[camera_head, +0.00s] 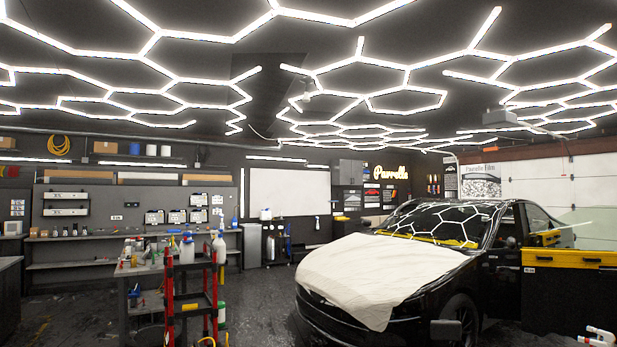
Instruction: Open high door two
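No door marked as high door two can be made out. A small grey wall cabinet (351,171) hangs high on the back wall, right of the large white board. Its front looks closed, but it is too small and far to tell its separate doors or handles. A tall grey cabinet (252,246) stands on the floor below the white board, and its front also looks shut. My gripper is not in view, so whether it is open or shut does not show.
A black car (470,275) with a white cover (365,272) on its hood fills the right. A red-framed cart (190,300) with bottles stands left of centre beside a cluttered table. Dark floor (265,295) is free between cart and car.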

